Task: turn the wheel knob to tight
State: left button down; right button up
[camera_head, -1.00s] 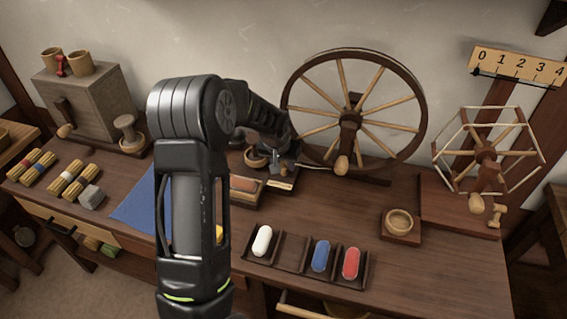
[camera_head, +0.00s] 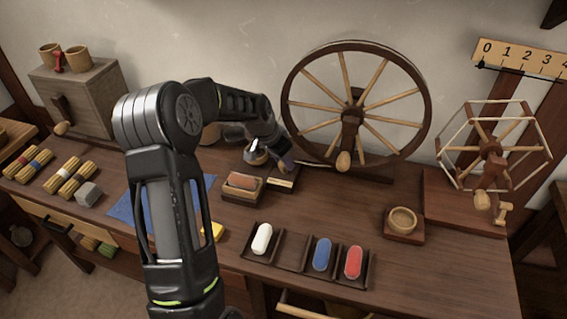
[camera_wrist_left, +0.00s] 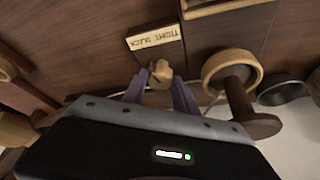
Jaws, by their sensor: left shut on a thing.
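The wheel knob (camera_wrist_left: 160,74) is a small pale wooden knob below a label plate (camera_wrist_left: 155,36) in the left wrist view. The plate reads TIGHT and what looks like SLACK; it also shows in the head view (camera_head: 281,183). My left gripper (camera_wrist_left: 158,88) is shut on the knob, one finger on each side. In the head view my left gripper (camera_head: 284,163) is at the left foot of the spinning wheel (camera_head: 428,100), and the knob is hidden there behind the gripper. My right gripper is not in view.
A wooden block with a reddish bar (camera_head: 243,182) is just left of the label. A tray (camera_head: 291,268) with white, blue and red pieces lies in front. A small round bowl (camera_head: 403,219) and a yarn reel (camera_head: 490,150) stand to the right.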

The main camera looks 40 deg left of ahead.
pick_arm(q)
jog(key=m+h+b, duration=0.1)
jog(key=m, duration=0.1)
jog(key=shift+a+f+m, duration=0.1)
jog(key=shift+a+m, duration=0.05)
jog(key=shift+m, duration=0.25)
jog(key=m+g+h, duration=0.1)
jog(key=m, duration=0.1)
jog(key=shift+m, duration=0.4)
jog(key=m, duration=0.2)
jog(key=shift+w+m+g+h, duration=0.1)
jog(key=shift+m+g+h, duration=0.2)
jog(key=shift+g+h, duration=0.1)
jog(key=shift+a+m+g+h+p, duration=0.1)
jog(key=shift+m+g+h+p, duration=0.4)
jog(key=shift+m, duration=1.5)
jog(key=c, duration=1)
grip_release()
jog(key=shift+w, duration=0.1)
